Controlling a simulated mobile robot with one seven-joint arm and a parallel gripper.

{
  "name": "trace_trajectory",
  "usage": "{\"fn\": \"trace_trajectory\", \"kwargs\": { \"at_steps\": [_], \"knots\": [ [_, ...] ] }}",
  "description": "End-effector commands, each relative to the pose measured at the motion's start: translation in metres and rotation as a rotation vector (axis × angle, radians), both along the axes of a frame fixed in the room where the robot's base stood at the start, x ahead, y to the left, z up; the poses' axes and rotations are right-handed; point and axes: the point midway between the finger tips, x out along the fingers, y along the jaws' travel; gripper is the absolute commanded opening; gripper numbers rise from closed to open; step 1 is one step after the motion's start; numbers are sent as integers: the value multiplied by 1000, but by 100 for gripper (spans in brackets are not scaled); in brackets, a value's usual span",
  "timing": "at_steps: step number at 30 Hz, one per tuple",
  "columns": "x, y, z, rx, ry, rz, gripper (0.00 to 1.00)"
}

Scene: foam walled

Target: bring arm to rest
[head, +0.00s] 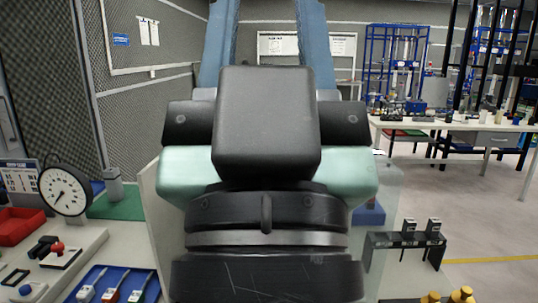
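My gripper (265,42) fills the middle of the head view, seen from behind and pointing away and up. Its black wrist is at the bottom, with a pale green body and a dark block above it. Two blue-grey fingers stand wide apart at the top. The wall shows between them, and I see nothing held there. The fingertips run out past the top edge. My arm behind the wrist is mostly out of view, and the hand hides what lies straight ahead.
A bench at left holds a round gauge (64,191), a red tray (20,226) and a blue tray (110,285). At right are a black stand (404,240) and yellow-topped pieces (462,295). A white table (455,124) stands further back; open floor (480,215) lies before it.

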Motion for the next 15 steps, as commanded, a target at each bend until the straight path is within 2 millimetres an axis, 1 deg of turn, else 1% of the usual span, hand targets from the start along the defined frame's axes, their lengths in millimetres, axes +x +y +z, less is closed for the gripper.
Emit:
{"fn": "trace_trajectory", "kwargs": {
  "at_steps": [1,5,6,9,12,15],
  "knots": [
    [0,0,30,-1,1,-1,44],
    [1,0,69,-1,3,-1,44],
    [1,0,82,-1,3,-1,44],
    [1,0,110,-1,4,-1,44],
    [1,0,131,-2,5,-2,44],
    [1,0,145,-2,6,-2,44]
  ]
}}
